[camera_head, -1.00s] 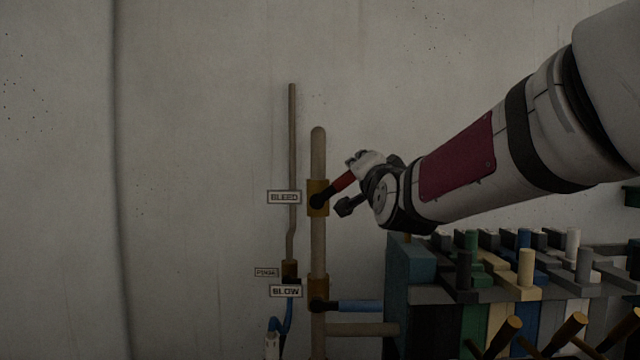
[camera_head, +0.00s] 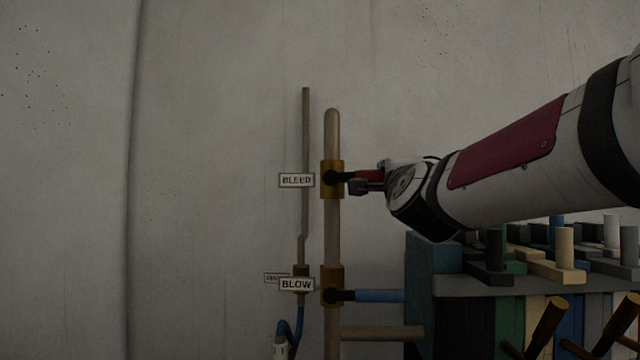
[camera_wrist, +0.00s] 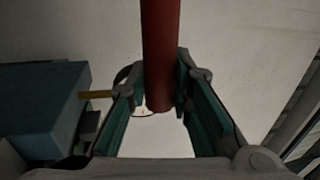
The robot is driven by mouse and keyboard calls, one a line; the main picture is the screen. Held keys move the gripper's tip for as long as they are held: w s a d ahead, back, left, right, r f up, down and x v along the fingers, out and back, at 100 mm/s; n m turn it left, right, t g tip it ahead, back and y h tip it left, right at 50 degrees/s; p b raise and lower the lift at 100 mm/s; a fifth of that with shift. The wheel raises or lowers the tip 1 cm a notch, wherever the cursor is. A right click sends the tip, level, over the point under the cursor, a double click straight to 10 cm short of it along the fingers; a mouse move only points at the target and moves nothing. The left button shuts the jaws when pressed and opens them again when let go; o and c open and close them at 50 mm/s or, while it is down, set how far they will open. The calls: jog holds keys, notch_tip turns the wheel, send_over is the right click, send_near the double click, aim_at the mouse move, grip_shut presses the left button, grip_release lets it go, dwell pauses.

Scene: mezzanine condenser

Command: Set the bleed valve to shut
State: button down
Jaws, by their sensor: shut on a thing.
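The bleed valve (camera_head: 332,188) is a brass body on the upright pipe, beside the BLEED label (camera_head: 297,180). Its red lever (camera_head: 370,175) points to the right and lies about level, across the pipe. My gripper (camera_head: 368,186) is at the lever's outer end and is shut on it. In the wrist view the red lever (camera_wrist: 161,60) runs down between the two green-padded fingers of my gripper (camera_wrist: 160,100). The lever's grip end is partly hidden by my gripper in the head view.
Below is a second valve (camera_head: 332,290) with a blue lever (camera_head: 378,296) pointing right, beside the BLOW label (camera_head: 296,284). A thin pipe (camera_head: 305,150) runs to the left. A blue block and bank of coloured blocks (camera_head: 500,275) stand below my arm. The wall at left is bare.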

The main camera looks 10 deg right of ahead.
jog(key=shift+f+m+b, duration=0.3)
jog(key=shift+f, duration=0.15)
jog(key=c, duration=1.4)
grip_release()
jog(key=shift+r, duration=0.1)
jog(key=shift+s, duration=0.2)
jog(key=v, duration=1.1)
jog(key=shift+s+a, duration=0.15)
jog(key=shift+s, duration=0.1)
jog(key=shift+f, duration=0.2)
